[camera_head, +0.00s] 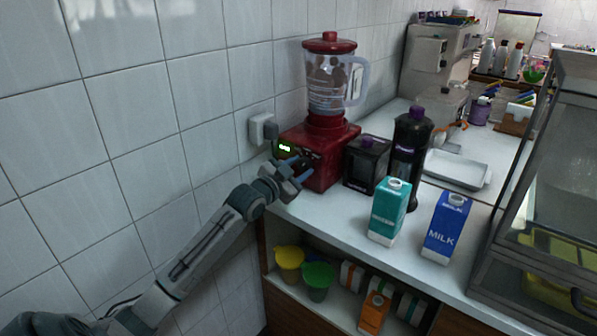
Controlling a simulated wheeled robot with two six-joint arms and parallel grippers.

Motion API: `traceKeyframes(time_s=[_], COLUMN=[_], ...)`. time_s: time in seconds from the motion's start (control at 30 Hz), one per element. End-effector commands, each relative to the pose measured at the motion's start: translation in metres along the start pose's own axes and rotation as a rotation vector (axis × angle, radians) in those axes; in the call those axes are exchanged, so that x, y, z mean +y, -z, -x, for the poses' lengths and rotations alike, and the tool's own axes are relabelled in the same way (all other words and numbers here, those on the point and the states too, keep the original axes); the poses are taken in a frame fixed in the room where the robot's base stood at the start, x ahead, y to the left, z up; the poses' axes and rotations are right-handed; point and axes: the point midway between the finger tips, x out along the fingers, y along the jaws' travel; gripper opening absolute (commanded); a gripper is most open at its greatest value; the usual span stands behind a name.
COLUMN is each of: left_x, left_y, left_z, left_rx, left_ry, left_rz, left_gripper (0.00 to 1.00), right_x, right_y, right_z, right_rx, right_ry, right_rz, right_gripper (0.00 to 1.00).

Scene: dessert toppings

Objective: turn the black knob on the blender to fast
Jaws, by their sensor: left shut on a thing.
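The red blender (326,134) stands upright on the white counter against the tiled wall, with a clear jar (331,85) and red lid on its base. A small green display (286,148) is lit on the front of the base. My left gripper (297,176) reaches in from the left and is at the front of the base, below the display. It is shut on the black knob, which is mostly hidden by the fingers, so its setting cannot be read. My right gripper is not in view.
A black box (367,163) and a black bottle (409,158) stand right of the blender. A teal carton (390,212) and a blue milk carton (445,228) stand near the counter's front edge. A glass case (545,190) is at right. A wall socket (262,129) is behind.

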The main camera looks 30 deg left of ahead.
Motion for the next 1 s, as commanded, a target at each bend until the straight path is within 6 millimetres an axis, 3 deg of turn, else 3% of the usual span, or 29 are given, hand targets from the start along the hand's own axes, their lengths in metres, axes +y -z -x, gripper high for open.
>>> traceKeyframes(time_s=[0.67, 0.7, 0.8, 1.0], left_x=[0.0005, 0.0005, 0.0005, 0.0003], left_y=[-0.0011, -0.0011, -0.0009, -0.0005], left_z=[0.0001, 0.0000, 0.0000, 0.0000], left_rx=[-0.002, -0.002, -0.002, -0.001], left_ry=[-0.001, -0.001, -0.001, 0.000], left_rz=[-0.065, -0.065, -0.065, -0.064], left_gripper=[0.15, 0.42, 0.59, 0.59], right_x=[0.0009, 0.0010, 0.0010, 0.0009], right_y=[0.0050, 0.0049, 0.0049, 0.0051], right_z=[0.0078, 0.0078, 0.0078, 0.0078], right_rx=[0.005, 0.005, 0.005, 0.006], right_ry=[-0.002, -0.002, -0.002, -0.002], right_rz=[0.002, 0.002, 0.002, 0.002], right_gripper=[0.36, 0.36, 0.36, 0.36])
